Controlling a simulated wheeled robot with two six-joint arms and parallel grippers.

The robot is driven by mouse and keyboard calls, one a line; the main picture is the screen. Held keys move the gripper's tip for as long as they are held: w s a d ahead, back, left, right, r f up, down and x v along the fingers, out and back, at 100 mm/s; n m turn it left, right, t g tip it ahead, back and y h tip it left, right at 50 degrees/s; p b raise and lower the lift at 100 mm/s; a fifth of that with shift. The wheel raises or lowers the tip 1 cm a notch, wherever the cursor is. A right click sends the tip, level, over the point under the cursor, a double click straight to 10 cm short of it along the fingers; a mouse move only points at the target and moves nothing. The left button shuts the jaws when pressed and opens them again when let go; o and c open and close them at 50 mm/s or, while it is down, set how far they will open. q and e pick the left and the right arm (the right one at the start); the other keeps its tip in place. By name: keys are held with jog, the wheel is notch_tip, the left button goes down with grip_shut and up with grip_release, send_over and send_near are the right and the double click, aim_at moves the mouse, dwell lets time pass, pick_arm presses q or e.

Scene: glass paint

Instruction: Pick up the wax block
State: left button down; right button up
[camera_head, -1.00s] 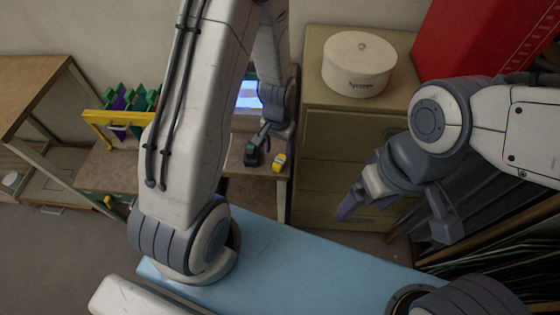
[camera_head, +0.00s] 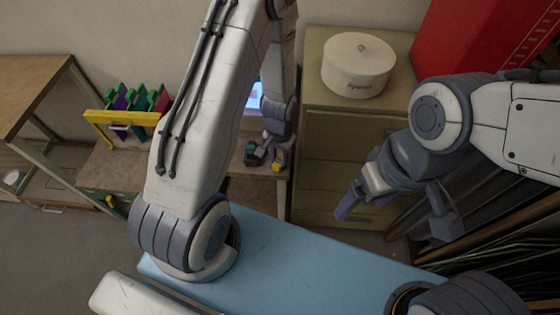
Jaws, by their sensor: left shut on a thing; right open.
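The small yellow block (camera_head: 279,159), which looks like the wax block, is at the front right of the bench below the bright screen. My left gripper (camera_head: 268,157) reaches down to it and is shut on it. The dark fingers partly cover the block, and I cannot tell whether it is off the bench top. My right gripper (camera_head: 396,212) is open and empty, in front of the drawer cabinet at the right.
A small green thing (camera_head: 252,147) lies just left of my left gripper. A yellow rack (camera_head: 120,117) with purple and green pieces stands further left. A white round box (camera_head: 358,65) stands on the cabinet (camera_head: 330,150). A red case (camera_head: 480,40) is behind right.

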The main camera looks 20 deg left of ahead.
aim_at(280, 160)
pick_arm(q)
jog(key=shift+r, duration=0.1)
jog(key=shift+r, duration=0.5)
notch_tip(280, 160, up, 2)
jog(key=shift+w+r+b, duration=0.1)
jog(key=shift+r+b, duration=0.1)
jog(key=shift+b, duration=0.4)
jog(key=s+d+r+b, duration=0.2)
jog(key=s+d+r, duration=0.4)
jog(key=d, duration=0.3)
jog(key=shift+s+d+r, duration=0.25)
jog(key=shift+d+r, duration=0.15)
jog(key=shift+r, duration=0.3)
